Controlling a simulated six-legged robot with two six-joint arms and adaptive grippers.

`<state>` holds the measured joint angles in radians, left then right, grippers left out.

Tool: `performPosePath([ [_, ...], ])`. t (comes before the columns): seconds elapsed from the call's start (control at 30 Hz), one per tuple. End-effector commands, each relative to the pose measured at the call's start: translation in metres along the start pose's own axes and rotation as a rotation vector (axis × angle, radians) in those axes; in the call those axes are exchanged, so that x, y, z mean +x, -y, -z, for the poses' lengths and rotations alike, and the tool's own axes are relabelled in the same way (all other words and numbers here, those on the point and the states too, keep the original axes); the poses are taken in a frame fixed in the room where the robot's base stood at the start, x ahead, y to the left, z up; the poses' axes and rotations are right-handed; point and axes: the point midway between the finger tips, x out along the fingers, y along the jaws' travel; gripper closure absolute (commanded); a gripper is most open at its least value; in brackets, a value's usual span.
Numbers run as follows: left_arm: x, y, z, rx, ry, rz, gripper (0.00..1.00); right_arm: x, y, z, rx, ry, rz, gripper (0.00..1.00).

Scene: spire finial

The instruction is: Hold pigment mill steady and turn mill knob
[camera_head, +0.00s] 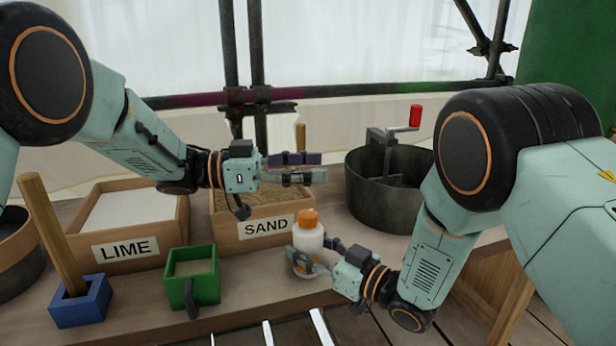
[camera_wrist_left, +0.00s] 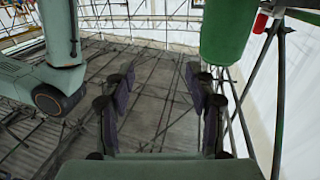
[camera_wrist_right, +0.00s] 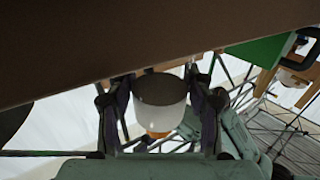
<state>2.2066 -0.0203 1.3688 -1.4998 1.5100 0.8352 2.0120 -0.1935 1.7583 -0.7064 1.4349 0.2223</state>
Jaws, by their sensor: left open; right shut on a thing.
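The pigment mill (camera_head: 309,238) is a small white bottle-shaped body with an orange mill knob (camera_head: 308,218) on top. It stands upright at the front of the bench, right of the green box. My right gripper (camera_head: 316,257) is shut on its lower body. In the right wrist view the white body (camera_wrist_right: 160,100) sits between the fingers, with part of the orange knob (camera_wrist_right: 158,134) showing. My left gripper (camera_head: 318,168) is open and empty, its fingers pointing right, above the sand box and higher than the knob. The left wrist view shows nothing between its fingers.
Behind the mill are a lime box (camera_head: 130,215) and a sand box (camera_head: 262,208). A green box (camera_head: 193,278) and a blue block with a wooden handle (camera_head: 80,302) stand left. A dark tub (camera_head: 385,205) with a red-handled crank (camera_head: 415,116) is behind right. Scaffold poles cross the back.

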Motion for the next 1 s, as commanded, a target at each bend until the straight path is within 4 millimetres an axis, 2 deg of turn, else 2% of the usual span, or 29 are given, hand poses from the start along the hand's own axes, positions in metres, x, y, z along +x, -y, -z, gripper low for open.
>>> performPosePath([
  [0.37, -0.004, -0.007, -0.006, 0.004, 0.004, 0.02, 0.44, 0.0, 0.0, 0.0, 0.0, 0.0, 0.0, 0.83],
  [0.57, -0.017, -0.035, -0.025, 0.031, 0.027, 0.083, 0.44, 0.0, 0.0, 0.0, 0.0, 0.0, 0.0, 0.83],
  [0.87, -0.034, -0.095, -0.054, 0.07, 0.082, 0.176, 0.44, 0.0, 0.0, 0.0, 0.0, 0.0, 0.0, 0.83],
  [1.0, -0.052, -0.097, -0.071, 0.03, 0.033, 0.355, 0.44, 0.0, 0.0, 0.0, 0.0, -0.001, 0.0, 0.83],
])
